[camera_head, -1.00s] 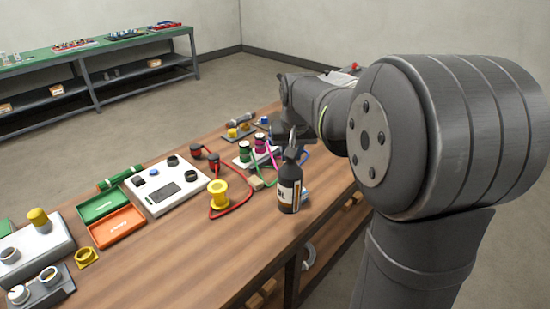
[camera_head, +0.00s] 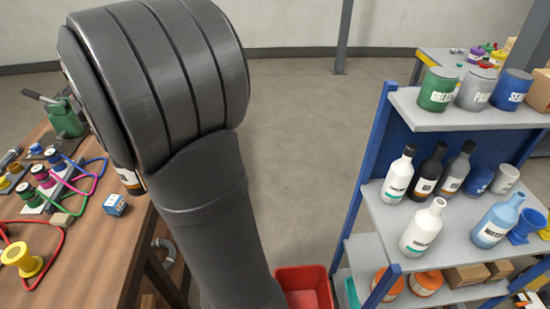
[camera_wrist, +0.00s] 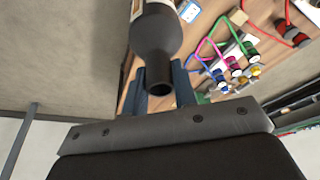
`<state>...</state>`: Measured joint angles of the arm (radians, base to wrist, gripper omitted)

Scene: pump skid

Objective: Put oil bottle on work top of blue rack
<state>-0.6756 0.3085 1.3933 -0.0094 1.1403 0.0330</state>
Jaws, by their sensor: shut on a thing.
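The dark oil bottle with an orange-and-white label (camera_head: 130,181) shows only as its lower part in the head view, beside my arm over the bench edge; my arm hides the rest. In the wrist view its neck and body (camera_wrist: 157,40) are between the fingers of my gripper (camera_wrist: 160,84), which is shut on it. Its height above the bench is unclear. The blue rack (camera_head: 372,165) stands at the right, with a grey top shelf (camera_head: 455,117) and a grey middle level (camera_head: 390,218) holding several bottles.
The wooden bench (camera_head: 100,255) at left holds a blue box (camera_head: 115,205), a green can (camera_head: 64,117), a yellow spool (camera_head: 22,260) and coloured cables. A red bin (camera_head: 304,288) is on the floor between bench and rack. Open floor lies behind it.

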